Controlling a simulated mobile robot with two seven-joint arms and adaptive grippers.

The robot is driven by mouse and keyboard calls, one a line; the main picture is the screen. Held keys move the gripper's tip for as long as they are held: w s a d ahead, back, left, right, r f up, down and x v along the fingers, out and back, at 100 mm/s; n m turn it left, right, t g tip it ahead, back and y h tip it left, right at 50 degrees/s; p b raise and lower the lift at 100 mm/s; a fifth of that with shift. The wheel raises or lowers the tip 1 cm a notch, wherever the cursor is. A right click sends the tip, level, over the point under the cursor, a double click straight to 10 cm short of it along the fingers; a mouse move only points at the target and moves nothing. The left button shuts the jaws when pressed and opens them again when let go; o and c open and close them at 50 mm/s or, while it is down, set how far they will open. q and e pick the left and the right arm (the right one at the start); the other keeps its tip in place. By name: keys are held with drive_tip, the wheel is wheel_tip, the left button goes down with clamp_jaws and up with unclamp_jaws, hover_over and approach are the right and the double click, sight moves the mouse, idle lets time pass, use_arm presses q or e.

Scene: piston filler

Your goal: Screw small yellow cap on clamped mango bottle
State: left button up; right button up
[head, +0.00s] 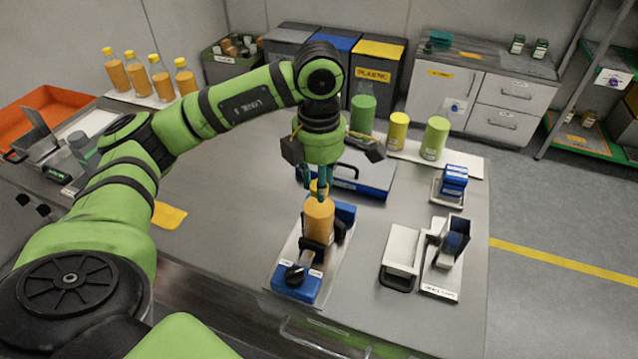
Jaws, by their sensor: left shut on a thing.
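The mango bottle (318,218), filled orange, stands upright in the blue and black clamp (293,284) at the front middle of the table. My left gripper (319,192) points down right above the bottle. Its fingers are shut on a small yellow cap (313,187) at the bottle's neck. The fingers partly hide the cap, and I cannot tell how far it sits on the thread. My right gripper is not in view.
Several capped orange bottles (137,75) stand at the back left. Green and yellow containers (398,131) stand at the back. A white holder (402,250) stands to the right.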

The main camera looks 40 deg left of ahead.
use_arm(q)
drive_tip(key=m+b, duration=0.2)
drive_tip(key=m, duration=0.3)
drive_tip(key=shift+f+b, duration=0.1)
drive_tip(key=shift+b, duration=0.3)
drive_tip(key=shift+m+b, duration=0.5)
drive_tip(key=shift+m, duration=0.8)
drive_tip(key=o, duration=0.8)
drive_tip(key=shift+c, duration=0.2)
drive_tip(key=n, duration=0.3)
drive_tip(key=shift+n, duration=0.3)
drive_tip(key=n, duration=0.4)
drive_tip(key=n+p, duration=0.1)
drive_tip(key=n, duration=0.6)
